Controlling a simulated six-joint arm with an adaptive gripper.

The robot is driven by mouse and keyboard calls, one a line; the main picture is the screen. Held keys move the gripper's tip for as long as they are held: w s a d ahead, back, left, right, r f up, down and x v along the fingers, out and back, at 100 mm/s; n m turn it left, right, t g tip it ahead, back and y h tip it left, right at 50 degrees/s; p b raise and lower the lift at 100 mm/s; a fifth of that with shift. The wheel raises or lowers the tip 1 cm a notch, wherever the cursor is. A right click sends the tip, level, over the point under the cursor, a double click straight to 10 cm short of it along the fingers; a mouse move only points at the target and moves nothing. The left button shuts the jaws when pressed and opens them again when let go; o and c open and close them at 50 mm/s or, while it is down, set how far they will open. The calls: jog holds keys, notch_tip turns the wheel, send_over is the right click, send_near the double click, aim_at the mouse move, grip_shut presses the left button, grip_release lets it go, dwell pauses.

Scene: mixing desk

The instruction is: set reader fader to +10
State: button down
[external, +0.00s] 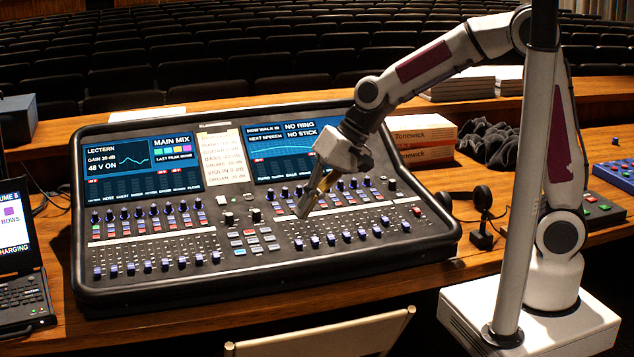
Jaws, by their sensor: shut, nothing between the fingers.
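The mixing console (82,215) sits on the wooden desk with two banks of faders. The left bank's purple caps (148,266) stand in a row low in their slots. The right bank's purple caps (346,236) also stand in a row near the front. The channel labels under the screens are too small to tell surely which fader is the reader. My gripper (303,211) is shut and empty, pointing down over the left end of the right bank, behind its front row of caps. I cannot tell whether its tips touch the panel.
Knob rows run behind both fader banks, below the left screen (145,155) and right screen (285,150). A paper list (224,155) stands between the screens. A laptop (22,270) is at left.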

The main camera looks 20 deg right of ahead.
jog(key=s+a+f+m+t+y, duration=0.1)
jog(key=s+a+f+m, duration=0.2)
jog(key=a, duration=0.7)
jog(key=s+a+f+m+t+y, duration=0.15)
jog(key=a+m, duration=0.25)
jog(key=a, duration=0.7)
jog(key=s+a+f+m+y, duration=0.1)
jog(key=s+a+m+y, duration=0.2)
jog(key=a, duration=0.7)
jog(key=m+t+h, duration=0.9)
jog(key=m+h, duration=0.3)
jog(key=m, duration=1.8)
send_near(202, 260)
jog(key=v, duration=0.3)
jog(key=shift+s+d+r, duration=0.15)
jog(key=shift+s, duration=0.2)
jog(key=shift+w, duration=0.15)
jog(key=shift+x, duration=4.9)
